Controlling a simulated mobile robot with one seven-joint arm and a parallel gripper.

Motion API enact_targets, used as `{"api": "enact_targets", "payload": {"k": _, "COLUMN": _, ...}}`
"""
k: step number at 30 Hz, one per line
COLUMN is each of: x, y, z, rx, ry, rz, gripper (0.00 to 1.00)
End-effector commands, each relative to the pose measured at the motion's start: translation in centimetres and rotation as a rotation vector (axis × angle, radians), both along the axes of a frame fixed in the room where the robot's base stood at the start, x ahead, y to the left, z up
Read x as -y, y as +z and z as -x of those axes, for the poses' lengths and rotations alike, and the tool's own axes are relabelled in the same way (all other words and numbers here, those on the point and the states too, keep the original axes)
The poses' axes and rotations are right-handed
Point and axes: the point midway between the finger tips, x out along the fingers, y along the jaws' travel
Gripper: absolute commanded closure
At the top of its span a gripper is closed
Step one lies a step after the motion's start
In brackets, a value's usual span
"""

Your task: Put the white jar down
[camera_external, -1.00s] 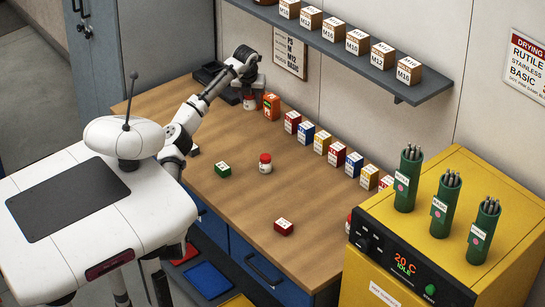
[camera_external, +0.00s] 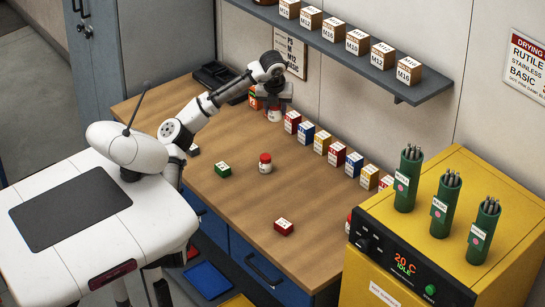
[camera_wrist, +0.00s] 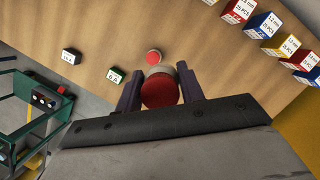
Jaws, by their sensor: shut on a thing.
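My gripper (camera_external: 274,104) is shut on a white jar with a red lid (camera_external: 274,115) at the back of the bench, left of the row of boxes. In the wrist view the held jar's red lid (camera_wrist: 160,92) lies between my two fingers. The jar looks upright; I cannot tell whether its base touches the wood. A second white jar with a red lid (camera_external: 265,163) stands on the open bench in front; it also shows in the wrist view (camera_wrist: 153,57), beyond the held one.
The boxes (camera_external: 306,132) line the wall side. An orange box (camera_external: 253,99) is partly hidden behind my wrist. A green box (camera_external: 222,169) and a red box (camera_external: 284,227) lie on the bench (camera_external: 235,205). A yellow oven (camera_external: 455,235) stands at right; a shelf (camera_external: 350,55) hangs above.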

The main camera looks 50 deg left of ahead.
Motion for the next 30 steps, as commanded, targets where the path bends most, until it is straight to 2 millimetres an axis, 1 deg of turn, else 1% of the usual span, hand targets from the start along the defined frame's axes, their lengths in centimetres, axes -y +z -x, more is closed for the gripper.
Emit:
{"api": "enact_targets", "payload": {"k": 1, "x": 1.5, "y": -0.6, "z": 1.1, "rx": 0.001, "ry": -0.001, "rz": -0.005, "gripper": 0.86}}
{"api": "enact_targets", "payload": {"k": 3, "x": 3.2, "y": -1.1, "z": 2.3, "rx": 0.002, "ry": 0.007, "rz": -0.004, "gripper": 0.86}}
{"api": "enact_targets", "payload": {"k": 6, "x": 5.0, "y": -1.6, "z": 3.8, "rx": 0.002, "ry": 0.018, "rz": -0.003, "gripper": 0.86}}
{"api": "enact_targets", "payload": {"k": 9, "x": 6.0, "y": -2.0, "z": 4.8, "rx": 0.001, "ry": 0.025, "rz": -0.002, "gripper": 0.86}}
{"api": "enact_targets", "payload": {"k": 11, "x": 6.4, "y": -2.4, "z": 5.1, "rx": 0.001, "ry": 0.028, "rz": -0.001, "gripper": 0.86}}
{"api": "enact_targets", "payload": {"k": 14, "x": 6.6, "y": -3.7, "z": 5.3, "rx": -0.001, "ry": 0.029, "rz": 0.002, "gripper": 0.86}}
{"api": "enact_targets", "payload": {"k": 17, "x": 6.6, "y": -6.1, "z": 5.3, "rx": -0.002, "ry": 0.029, "rz": 0.005, "gripper": 0.86}}
{"api": "enact_targets", "payload": {"k": 24, "x": 6.6, "y": -12.6, "z": 5.3, "rx": -0.002, "ry": 0.029, "rz": 0.005, "gripper": 0.86}}
{"api": "enact_targets", "payload": {"k": 27, "x": 6.6, "y": -15.0, "z": 5.3, "rx": 0.0, "ry": 0.029, "rz": 0.005, "gripper": 0.86}}
{"api": "enact_targets", "payload": {"k": 30, "x": 6.6, "y": -16.9, "z": 5.3, "rx": 0.0, "ry": 0.029, "rz": 0.005, "gripper": 0.86}}
